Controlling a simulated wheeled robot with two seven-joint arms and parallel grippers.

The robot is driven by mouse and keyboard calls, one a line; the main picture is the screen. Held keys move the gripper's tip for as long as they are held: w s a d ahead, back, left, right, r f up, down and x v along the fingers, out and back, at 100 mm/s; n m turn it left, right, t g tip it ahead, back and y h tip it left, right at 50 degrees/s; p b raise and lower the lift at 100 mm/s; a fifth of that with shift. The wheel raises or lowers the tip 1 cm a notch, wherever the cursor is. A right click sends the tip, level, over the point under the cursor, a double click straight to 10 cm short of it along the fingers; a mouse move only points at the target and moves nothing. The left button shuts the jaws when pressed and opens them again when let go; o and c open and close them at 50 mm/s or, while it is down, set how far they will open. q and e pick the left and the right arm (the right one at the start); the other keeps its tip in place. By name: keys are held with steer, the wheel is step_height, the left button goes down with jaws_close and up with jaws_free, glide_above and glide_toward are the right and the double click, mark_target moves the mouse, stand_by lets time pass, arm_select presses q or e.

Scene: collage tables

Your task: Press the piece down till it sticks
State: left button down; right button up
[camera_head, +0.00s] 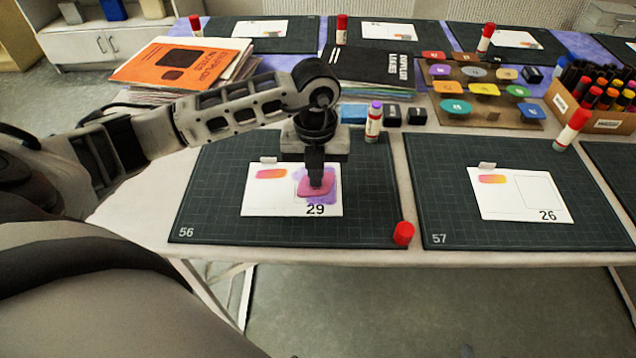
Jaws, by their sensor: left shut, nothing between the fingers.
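A pink piece (318,190) lies on the white card numbered 29 (268,202), over a purple smear at the card's right side. The card lies on the dark cutting mat marked 56 (215,215). My left gripper (316,183) points straight down with its fingers shut and empty. Its tips are at the top of the pink piece and appear to touch it. The fingers hide part of the piece. My right gripper is not in view.
An uncapped glue stick (373,122) stands behind the mat; a red cap (403,233) sits at its front right corner. A board of coloured pieces (485,117), a marker box (602,122) and stacked magazines (185,64) stand behind. Mat 57 (440,225) holds card 26 (505,207).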

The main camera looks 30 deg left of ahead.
arm_select(q)
steer(key=shift+r, duration=0.1)
stand_by(0.4)
step_height(320, 180, up, 7)
steer(key=p, duration=0.5)
stand_by(0.7)
